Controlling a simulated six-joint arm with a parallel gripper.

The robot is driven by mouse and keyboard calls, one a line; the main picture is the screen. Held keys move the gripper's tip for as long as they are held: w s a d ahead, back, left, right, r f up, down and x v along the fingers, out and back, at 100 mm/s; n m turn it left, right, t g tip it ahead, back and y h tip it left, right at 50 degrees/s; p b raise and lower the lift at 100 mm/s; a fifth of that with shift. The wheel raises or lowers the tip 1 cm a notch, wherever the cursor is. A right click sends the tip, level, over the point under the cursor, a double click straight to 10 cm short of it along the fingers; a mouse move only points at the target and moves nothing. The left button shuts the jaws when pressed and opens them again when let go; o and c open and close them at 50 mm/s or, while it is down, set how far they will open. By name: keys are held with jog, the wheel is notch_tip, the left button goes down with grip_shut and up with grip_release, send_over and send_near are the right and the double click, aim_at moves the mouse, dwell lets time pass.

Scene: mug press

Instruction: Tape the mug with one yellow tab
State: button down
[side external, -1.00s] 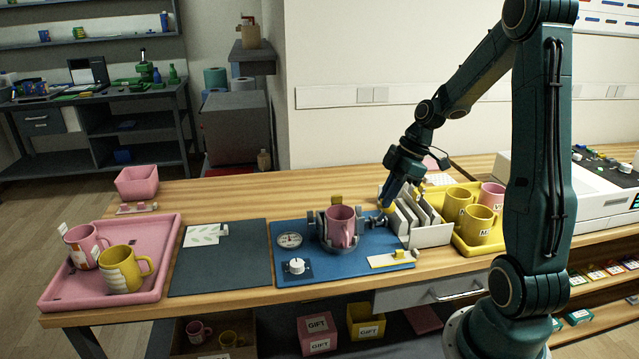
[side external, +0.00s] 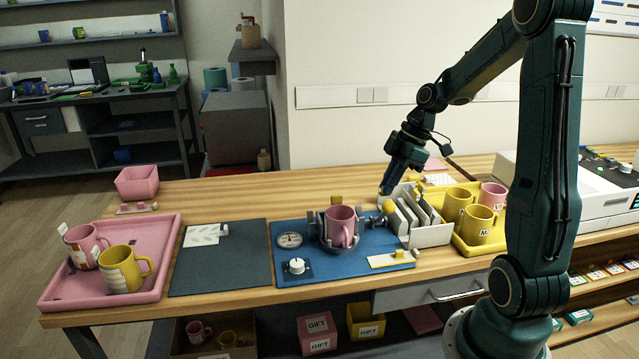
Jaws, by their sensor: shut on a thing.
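A pink mug (side external: 341,228) stands upright in the grey clamp of the press (side external: 326,240) on a blue base plate (side external: 290,218). A yellow block (side external: 337,200) shows behind the mug. My gripper (side external: 386,193) is pointed down, behind and to the right of the mug and apart from it. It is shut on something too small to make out. A yellow knob-like piece (side external: 388,206) shows just below its tips; I cannot tell whether they touch. A pale strip (side external: 383,262) with a yellow piece (side external: 399,254) on it lies at the front right of the plate.
A white rack (side external: 430,236) with upright cards stands right of the press, close to my gripper. A yellow tray (side external: 467,247) with mugs is beyond it. A dark mat (side external: 220,270) and a pink tray (side external: 160,290) with two mugs lie to the left.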

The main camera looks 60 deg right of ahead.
jog(key=w+f+m, duration=0.2)
jog(key=w, duration=0.5)
jog(key=w+a+f+m+t+h, duration=0.1)
jog(key=w+f+m, duration=0.1)
jog(key=w, duration=0.6)
jog(key=shift+w, duration=0.25)
jog(key=shift+f, duration=0.1)
jog(key=shift+f, duration=2.45)
jog(key=shift+f, duration=0.45)
jog(key=c, duration=1.4)
grip_release()
jog(key=shift+c, duration=0.2)
jog(key=shift+r, duration=0.15)
jog(key=v, duration=1.3)
jog(key=shift+a+r, duration=0.15)
jog(key=shift+r, duration=0.15)
jog(key=shift+s+a, duration=0.1)
jog(key=shift+s, duration=0.1)
